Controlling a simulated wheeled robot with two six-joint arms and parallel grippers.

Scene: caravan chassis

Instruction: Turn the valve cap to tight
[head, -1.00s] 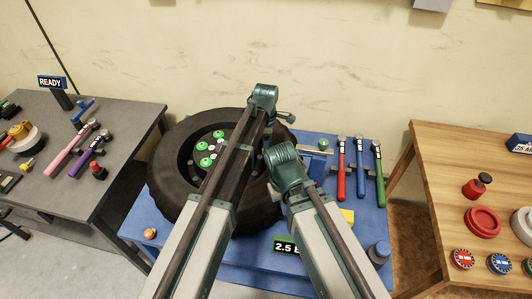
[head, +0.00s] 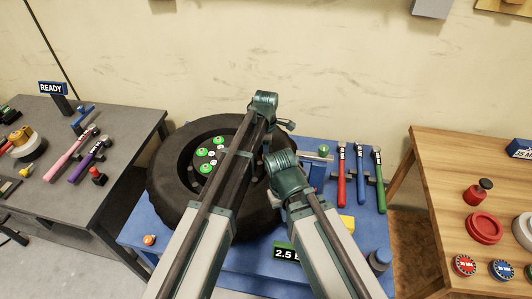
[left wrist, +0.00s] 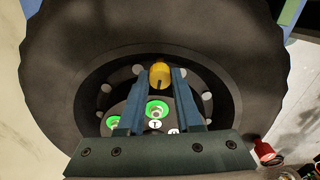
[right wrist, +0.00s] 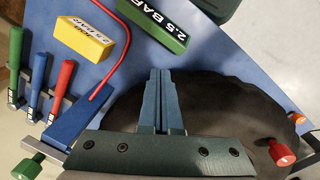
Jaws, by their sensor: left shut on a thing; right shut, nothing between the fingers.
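The wheel with its black tyre (head: 165,185) lies flat on a blue bench, with green-ringed lug nuts on its hub. A yellow cap (left wrist: 160,75) shows near the rim in the left wrist view, between the fingertips of my left gripper (left wrist: 158,78), which is shut on it. I cannot read whether the cap is tight. In the head view my arm hides this cap. My right gripper (right wrist: 160,78) is shut and empty above the tyre and bench; in the head view it is near the blue block (head: 318,175).
Red, blue and green handled tools (head: 360,175) lie on the bench's right side. A yellow block (head: 347,223) and a green 2.5 BAR sign (head: 287,252) are at the front. A grey table (head: 120,125) stands left and a wooden table (head: 430,155) right.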

